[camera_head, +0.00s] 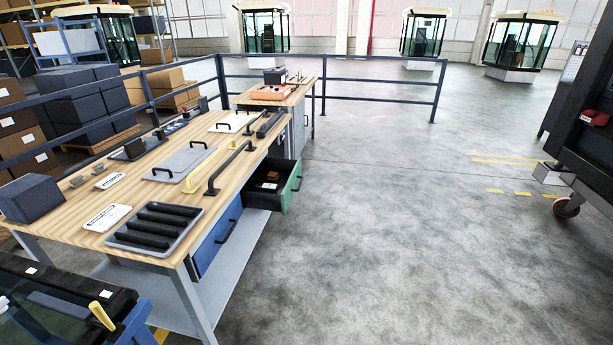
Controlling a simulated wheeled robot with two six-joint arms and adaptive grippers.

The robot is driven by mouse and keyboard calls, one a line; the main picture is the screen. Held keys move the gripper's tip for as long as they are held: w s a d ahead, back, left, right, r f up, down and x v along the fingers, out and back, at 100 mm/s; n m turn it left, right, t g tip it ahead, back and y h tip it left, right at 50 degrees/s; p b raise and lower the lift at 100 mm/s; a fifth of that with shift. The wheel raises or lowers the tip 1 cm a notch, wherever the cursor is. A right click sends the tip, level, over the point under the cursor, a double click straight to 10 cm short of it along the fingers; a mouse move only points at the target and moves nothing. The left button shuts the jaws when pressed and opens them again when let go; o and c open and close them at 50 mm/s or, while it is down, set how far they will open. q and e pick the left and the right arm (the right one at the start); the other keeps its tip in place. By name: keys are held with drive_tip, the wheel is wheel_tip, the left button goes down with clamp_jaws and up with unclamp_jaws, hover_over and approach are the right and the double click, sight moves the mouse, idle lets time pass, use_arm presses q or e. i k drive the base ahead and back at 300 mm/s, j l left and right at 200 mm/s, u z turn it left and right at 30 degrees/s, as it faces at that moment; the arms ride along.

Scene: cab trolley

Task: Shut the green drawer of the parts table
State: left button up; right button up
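The parts table (150,187) has a light wooden top and stands at the left. Its green drawer (292,186) is pulled out from the table's right side. Dark items and a small reddish one lie inside the drawer. A blue drawer (217,239) with a dark handle sits nearer to me in the same side and looks closed. The green drawer's handle is on the face turned away to the right and shows only as a small dark edge. Neither of my grippers shows in the head view.
The tabletop holds a black ribbed tray (154,229), grey plates, dark and yellow handles, and a dark box (31,198). A railing (380,80) runs behind. A dark trolley-like unit (585,120) stands at the right. The grey floor (400,240) beside the table is clear.

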sight(290, 171)
drive_tip(key=i+l+u, duration=0.2)
drive_tip(key=u, duration=0.15)
drive_tip(key=i+l+u, duration=0.65)
drive_tip(key=i+l, duration=0.2)
drive_tip(key=l, duration=0.15)
drive_tip(key=i+l+u, duration=0.1)
drive_tip(key=l, duration=0.25)
drive_tip(key=i+l, duration=0.5)
drive_tip(key=l, duration=0.25)
drive_tip(key=i+l+u, duration=0.1)
drive_tip(key=l, duration=0.25)
drive_tip(key=i+l, duration=0.3)
drive_tip(key=l+u, duration=0.05)
